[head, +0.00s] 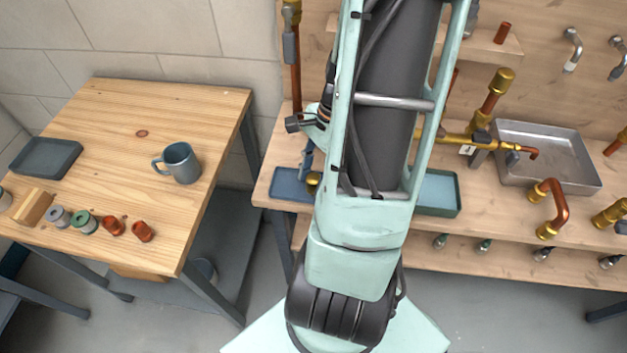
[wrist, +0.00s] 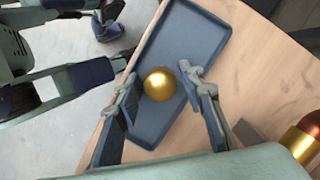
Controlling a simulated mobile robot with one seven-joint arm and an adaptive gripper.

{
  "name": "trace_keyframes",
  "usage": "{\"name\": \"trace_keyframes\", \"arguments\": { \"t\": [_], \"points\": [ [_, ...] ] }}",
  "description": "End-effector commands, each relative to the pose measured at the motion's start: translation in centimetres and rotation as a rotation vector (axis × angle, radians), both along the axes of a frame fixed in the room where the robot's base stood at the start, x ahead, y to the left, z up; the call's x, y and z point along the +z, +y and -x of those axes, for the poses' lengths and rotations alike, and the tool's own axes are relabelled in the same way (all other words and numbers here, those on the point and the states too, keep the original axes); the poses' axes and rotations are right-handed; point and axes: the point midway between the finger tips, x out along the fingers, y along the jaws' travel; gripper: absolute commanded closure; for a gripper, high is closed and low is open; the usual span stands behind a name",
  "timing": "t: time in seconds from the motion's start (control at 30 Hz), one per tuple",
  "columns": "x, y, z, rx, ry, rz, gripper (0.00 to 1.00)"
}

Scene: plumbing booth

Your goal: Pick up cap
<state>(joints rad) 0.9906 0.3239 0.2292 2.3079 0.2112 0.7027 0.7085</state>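The cap, a shiny round brass piece (wrist: 160,84), is on the blue-grey tray (wrist: 205,38) in the wrist view. My gripper (wrist: 160,82) is open, with one finger on each side of the cap and a narrow gap showing on both sides. I cannot tell how far the fingertips are above the tray. In the head view, the brass cap (head: 314,180) shows at the edge of my arm, over the blue tray (head: 286,186). My arm hides most of my gripper there.
A copper pipe with a brass end (wrist: 300,143) is at the right in the wrist view. A metal sink tray (head: 548,158) and brass fittings are on the bench right of my arm. A side table (head: 110,140) holds a mug (head: 178,162) at left.

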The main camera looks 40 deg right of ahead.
Motion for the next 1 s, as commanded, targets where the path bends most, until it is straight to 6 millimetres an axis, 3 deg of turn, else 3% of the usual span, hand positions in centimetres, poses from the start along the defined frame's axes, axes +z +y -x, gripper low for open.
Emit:
{"name": "trace_keyframes", "arguments": {
  "t": [0.17, 0.47, 0.77, 1.0],
  "points": [
    [0.0, 0.0, 0.0, 0.0, 0.0, 0.0, 0.66],
    [0.1, 0.0, 0.0, 0.0, 0.0, 0.001, 0.99],
    [0.2, 0.0, 0.0, 0.0, 0.0, 0.001, 0.99],
    [1.6, -0.2, -0.2, 0.001, -0.001, 0.002, 0.99]
  ]
}}
